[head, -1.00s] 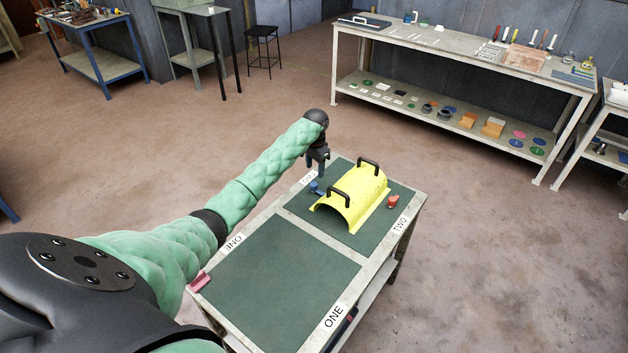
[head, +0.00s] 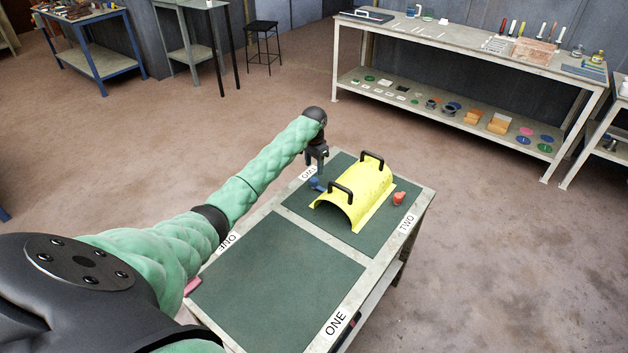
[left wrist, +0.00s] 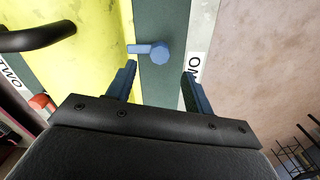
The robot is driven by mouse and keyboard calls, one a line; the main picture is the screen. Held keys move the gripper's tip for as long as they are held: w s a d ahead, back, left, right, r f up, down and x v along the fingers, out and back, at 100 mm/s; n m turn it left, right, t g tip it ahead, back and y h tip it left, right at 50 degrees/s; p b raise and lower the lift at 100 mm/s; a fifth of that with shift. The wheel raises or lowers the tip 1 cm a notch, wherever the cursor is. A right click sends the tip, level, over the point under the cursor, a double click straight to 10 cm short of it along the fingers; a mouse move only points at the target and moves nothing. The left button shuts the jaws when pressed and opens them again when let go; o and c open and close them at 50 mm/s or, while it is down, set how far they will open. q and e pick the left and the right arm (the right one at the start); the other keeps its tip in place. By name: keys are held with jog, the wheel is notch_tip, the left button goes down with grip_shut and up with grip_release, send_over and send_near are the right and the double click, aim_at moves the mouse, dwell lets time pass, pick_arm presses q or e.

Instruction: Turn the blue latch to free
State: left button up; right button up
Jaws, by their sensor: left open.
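The blue latch (head: 316,184) stands on the green mat beside the left edge of the yellow half-pipe cover (head: 352,200). In the left wrist view the latch (left wrist: 158,52) shows a round knob with an arm pointing left, its end over the edge of the yellow cover (left wrist: 85,70). My left gripper (head: 317,165) is above the latch, with its fingers pointing down. In the left wrist view its two fingers (left wrist: 160,85) are spread apart with nothing between them, and the latch lies just beyond their gap. My right gripper does not show.
A red latch (head: 399,198) sits on the cover's right side. Two black handles stand up from the cover. The bench's near green mat (head: 280,275), marked ONE, is empty. A long shelf bench (head: 470,50) stands at the back.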

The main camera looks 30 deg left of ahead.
aim_at(314, 180)
pick_arm(q)
jog(key=shift+f+p, duration=1.05)
jog(key=shift+f, duration=2.5)
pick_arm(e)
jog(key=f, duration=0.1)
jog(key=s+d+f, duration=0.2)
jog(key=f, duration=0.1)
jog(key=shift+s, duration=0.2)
pick_arm(q)
jog(key=shift+c, duration=0.4)
jog(key=c, duration=0.9)
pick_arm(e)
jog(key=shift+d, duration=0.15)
